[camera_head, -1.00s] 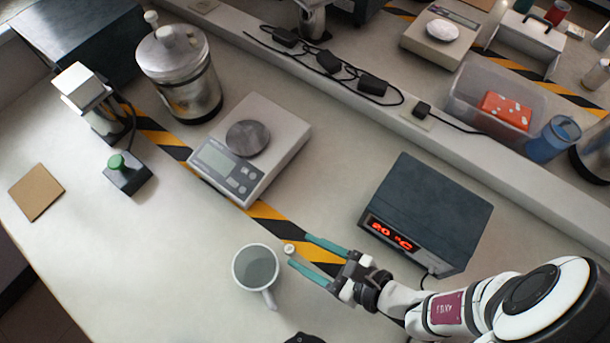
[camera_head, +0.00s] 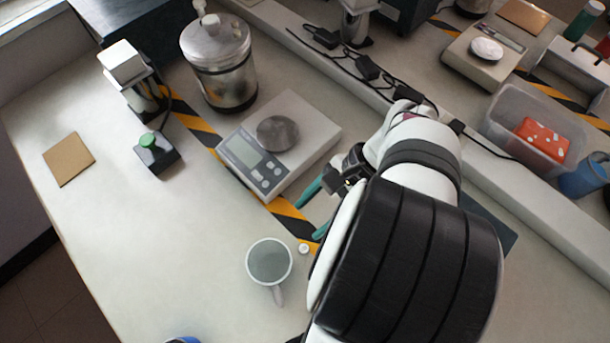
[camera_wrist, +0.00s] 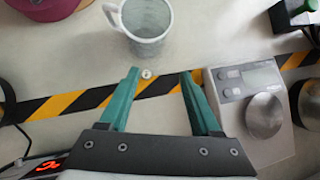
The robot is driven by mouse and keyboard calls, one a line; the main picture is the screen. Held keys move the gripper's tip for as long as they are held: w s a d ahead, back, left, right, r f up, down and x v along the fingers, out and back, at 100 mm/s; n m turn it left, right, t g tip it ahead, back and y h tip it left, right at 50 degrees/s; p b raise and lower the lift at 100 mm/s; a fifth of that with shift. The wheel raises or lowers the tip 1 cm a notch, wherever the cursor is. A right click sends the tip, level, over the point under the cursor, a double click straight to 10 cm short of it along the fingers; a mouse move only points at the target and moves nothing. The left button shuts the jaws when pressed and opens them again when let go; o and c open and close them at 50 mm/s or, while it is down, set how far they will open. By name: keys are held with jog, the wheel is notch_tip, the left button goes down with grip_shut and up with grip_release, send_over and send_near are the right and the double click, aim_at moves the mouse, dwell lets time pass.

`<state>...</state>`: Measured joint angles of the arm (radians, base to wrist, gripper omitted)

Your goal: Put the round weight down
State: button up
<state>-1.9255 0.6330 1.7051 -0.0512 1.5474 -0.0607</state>
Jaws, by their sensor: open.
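The round weight (camera_head: 304,248), a small pale metal piece, stands on the bench beside the grey mug (camera_head: 269,262). It also shows in the wrist view (camera_wrist: 146,74), on the pale bench close to the striped tape, beyond the fingertips and roughly between their lines. My gripper (camera_head: 306,222) has its two teal fingers spread, with nothing between them. In the wrist view my gripper (camera_wrist: 159,74) is open, apart from the weight. My arm hides part of one finger in the head view.
A scale (camera_head: 245,152) with a round grey pan stands near my gripper. Striped tape (camera_head: 290,215) runs along the bench. A metal canister (camera_head: 220,65), a green-button box (camera_head: 155,150) and a brown square (camera_head: 68,160) stand or lie leftward.

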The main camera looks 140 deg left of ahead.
aim_at(305, 247)
jog(key=f+n+t, duration=0.1)
jog(key=f, duration=0.3)
jog(key=d+f+n+t+y, duration=0.1)
jog(key=f+n, duration=0.1)
jog(key=f, duration=0.2)
jog(key=d+f+n+t+y, duration=0.1)
jog(key=f, duration=0.3)
jog(key=shift+w+d+f+n, duration=0.1)
jog(key=shift+w+d+n, duration=0.1)
jog(key=shift+n, duration=0.1)
grip_shut()
